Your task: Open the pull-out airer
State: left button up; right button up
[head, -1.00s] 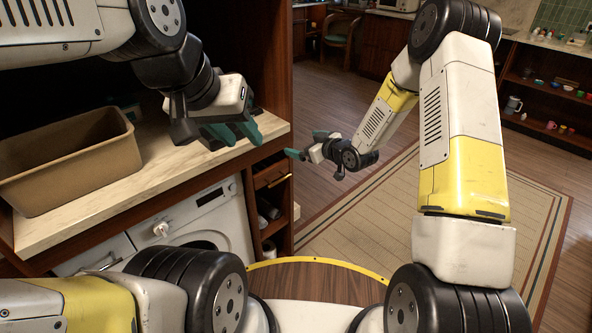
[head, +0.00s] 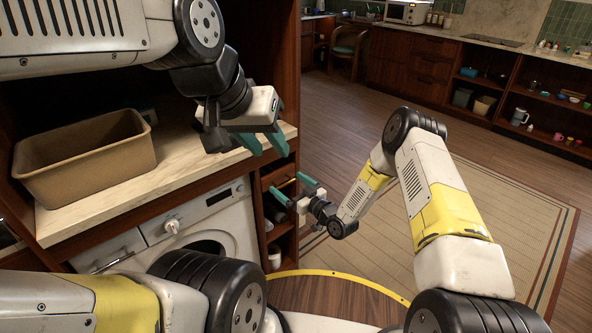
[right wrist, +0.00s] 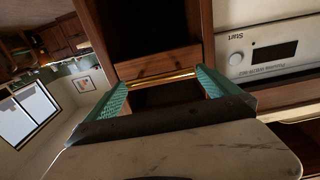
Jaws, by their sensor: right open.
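The pull-out airer appears to be the narrow wooden front (head: 278,177) beside the washing machine, under the counter. In the right wrist view its wooden front (right wrist: 158,64) carries a long brass bar handle (right wrist: 158,78). My right gripper (head: 294,187) is open and empty in front of it. In the right wrist view the teal fingers of this gripper (right wrist: 161,80) stand either side of most of the bar; whether they touch it I cannot tell. My left gripper (head: 263,143) is open and empty, over the counter's front edge.
A brown bin (head: 85,160) stands on the pale counter (head: 190,165). The white washing machine (head: 207,220) is below it. Open shelves (head: 283,235) lie under the airer front. The rug (head: 480,200) and floor to the right are clear.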

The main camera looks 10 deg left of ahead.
jog(key=shift+x, duration=0.9)
